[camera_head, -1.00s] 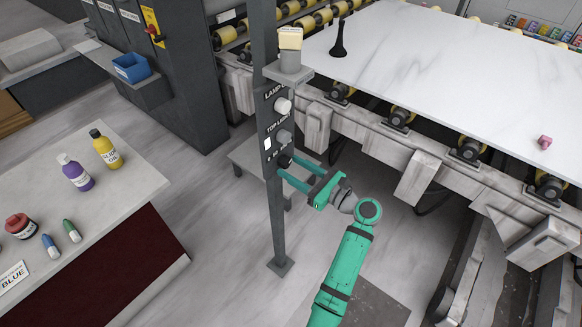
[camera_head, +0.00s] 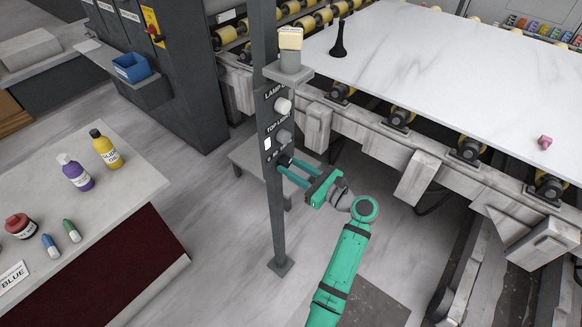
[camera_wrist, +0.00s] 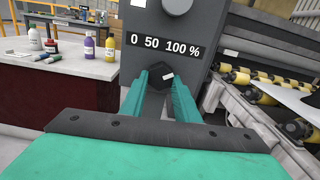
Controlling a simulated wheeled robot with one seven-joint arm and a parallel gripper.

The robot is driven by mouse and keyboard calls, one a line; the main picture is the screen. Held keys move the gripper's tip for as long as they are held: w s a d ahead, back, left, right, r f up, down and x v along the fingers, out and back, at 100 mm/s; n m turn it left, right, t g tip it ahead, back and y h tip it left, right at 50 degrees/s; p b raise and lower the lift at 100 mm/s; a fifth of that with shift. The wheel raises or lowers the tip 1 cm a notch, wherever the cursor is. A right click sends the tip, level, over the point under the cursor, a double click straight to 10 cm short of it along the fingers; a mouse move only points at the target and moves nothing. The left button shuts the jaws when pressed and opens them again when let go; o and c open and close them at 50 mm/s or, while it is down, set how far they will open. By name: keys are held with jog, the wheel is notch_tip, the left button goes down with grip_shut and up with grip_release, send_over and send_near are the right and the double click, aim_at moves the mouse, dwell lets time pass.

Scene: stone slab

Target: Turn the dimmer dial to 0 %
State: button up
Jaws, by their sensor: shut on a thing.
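The dimmer dial (camera_wrist: 154,73) is a dark knob on the grey control panel, below the printed scale "0 50 100 %" (camera_wrist: 165,46). A small white mark (camera_wrist: 168,76) shows at the dial's right side; which value it stands for is hard to tell. My gripper (camera_wrist: 157,76) has one green finger on each side of the dial and is shut on it. In the head view my gripper (camera_head: 283,164) reaches the low part of the panel from the right, and its fingertips hide most of the dial.
Another knob, grey, beside "TOP LIGHT" (camera_head: 284,137) and a pale "LAMP" knob (camera_head: 283,105) sit above on the same post. A bench (camera_head: 120,190) with bottles stands left. A white slab (camera_head: 440,60) on rollers lies right. Floor around the post's foot (camera_head: 281,266) is clear.

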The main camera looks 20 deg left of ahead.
jog(key=n, duration=0.5)
jog(key=shift+w+r, duration=0.1)
jog(key=shift+w, duration=0.05)
jog(key=n, duration=0.6)
jog(key=shift+w+d+r+n, duration=0.1)
jog(key=shift+w+n, duration=0.05)
jog(key=shift+n, duration=0.25)
jog(key=n, duration=0.5)
jog(key=shift+r, duration=0.15)
jog(key=n, duration=0.6)
jog(key=shift+r, duration=0.15)
jog(key=shift+n, duration=0.4)
jog(key=o, duration=1)
jog(key=shift+o, duration=0.2)
jog(key=v, duration=1)
jog(key=shift+d, duration=0.35)
